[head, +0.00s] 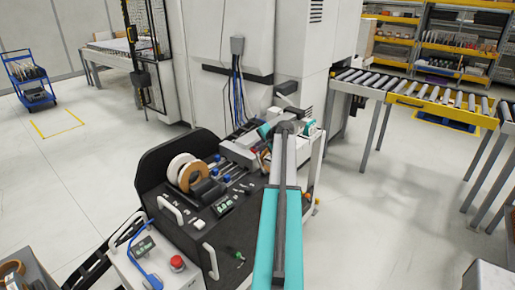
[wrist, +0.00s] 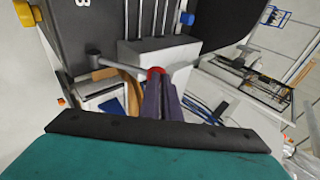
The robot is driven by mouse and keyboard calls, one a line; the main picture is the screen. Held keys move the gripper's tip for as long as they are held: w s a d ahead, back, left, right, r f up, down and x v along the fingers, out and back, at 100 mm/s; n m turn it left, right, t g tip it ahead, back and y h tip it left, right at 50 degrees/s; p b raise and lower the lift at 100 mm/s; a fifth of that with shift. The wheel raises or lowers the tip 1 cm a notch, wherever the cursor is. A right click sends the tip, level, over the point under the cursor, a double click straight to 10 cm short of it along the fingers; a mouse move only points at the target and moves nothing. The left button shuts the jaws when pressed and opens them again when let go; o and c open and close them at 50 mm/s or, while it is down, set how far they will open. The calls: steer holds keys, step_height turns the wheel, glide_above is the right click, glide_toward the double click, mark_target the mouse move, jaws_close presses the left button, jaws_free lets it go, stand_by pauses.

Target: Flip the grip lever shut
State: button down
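The grip lever (wrist: 122,63) shows in the wrist view as a grey rod running from a round pivot at the left to a red knob (wrist: 154,72). My gripper (wrist: 163,82) has its two dark purple fingers side by side, with no clear gap between them. The fingertips are right at the red knob and overlap it in the picture; I cannot tell whether they touch it. In the head view my gripper (head: 266,131) is over the back right of the black edge banding machine (head: 165,215). There my arm hides much of that area, and the lever is not clear.
White and brown tape rolls (head: 187,172) stand on the machine. A control box with a red button (head: 177,262) is at the front left. A grey cabinet (head: 303,60) stands behind, with a roller conveyor (head: 410,98) at the right.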

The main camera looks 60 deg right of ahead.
steer(key=shift+w, duration=0.1)
stand_by(0.3)
steer(key=b+v, duration=0.1)
steer(key=v, duration=1.3)
steer(key=shift+w+r, duration=0.3)
steer(key=shift+r, duration=0.1)
